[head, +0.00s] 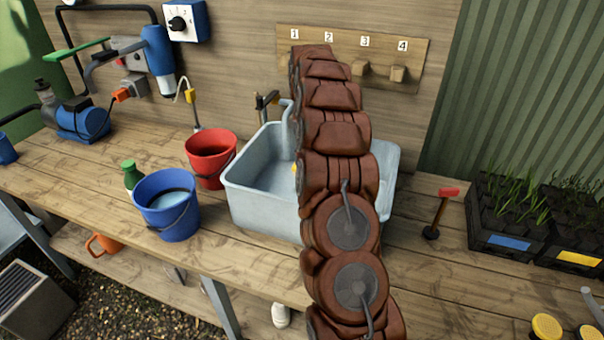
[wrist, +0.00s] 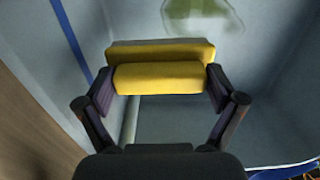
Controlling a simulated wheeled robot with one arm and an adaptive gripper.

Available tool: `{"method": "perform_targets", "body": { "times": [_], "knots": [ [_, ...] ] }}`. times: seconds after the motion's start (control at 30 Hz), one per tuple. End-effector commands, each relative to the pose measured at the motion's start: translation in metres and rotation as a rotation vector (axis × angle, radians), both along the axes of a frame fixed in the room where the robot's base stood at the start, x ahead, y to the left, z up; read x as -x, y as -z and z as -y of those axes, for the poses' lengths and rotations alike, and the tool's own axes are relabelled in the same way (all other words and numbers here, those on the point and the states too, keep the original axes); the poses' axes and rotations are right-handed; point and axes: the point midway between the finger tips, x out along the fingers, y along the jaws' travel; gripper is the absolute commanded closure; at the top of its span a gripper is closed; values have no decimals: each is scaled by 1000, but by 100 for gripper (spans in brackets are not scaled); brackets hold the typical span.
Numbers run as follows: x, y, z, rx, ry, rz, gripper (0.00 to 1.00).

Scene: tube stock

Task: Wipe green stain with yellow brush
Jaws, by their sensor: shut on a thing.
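My gripper (wrist: 162,90) is shut on the yellow brush (wrist: 160,78) in the wrist view and holds it inside the pale grey sink. The green stain (wrist: 203,12) is a blurred ring-shaped mark at the top of the wrist view, on the sink's surface beyond the brush and a little to its right. The brush appears apart from the stain. In the head view my arm crosses in front of the sink (head: 258,208) and hides its middle, the gripper and the stain. A small bit of yellow shows at the arm's left edge.
A tap (head: 287,122) stands at the sink's back. A red bucket (head: 211,158) and a blue bucket (head: 168,204) with liquid stand left of the sink. A hook rail (head: 415,55) is on the wall behind. Plant trays (head: 497,240) stand at the right.

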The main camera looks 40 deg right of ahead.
Motion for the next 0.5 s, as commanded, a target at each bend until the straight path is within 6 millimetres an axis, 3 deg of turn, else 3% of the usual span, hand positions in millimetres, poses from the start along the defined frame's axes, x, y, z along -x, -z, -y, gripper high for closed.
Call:
{"method": "perform_targets", "body": {
  "times": [0.23,0.5],
  "knots": [
    [-1,-21,-1,0,-1,1,35],
    [-1,-26,-1,0,-2,1,35]
  ]
}}
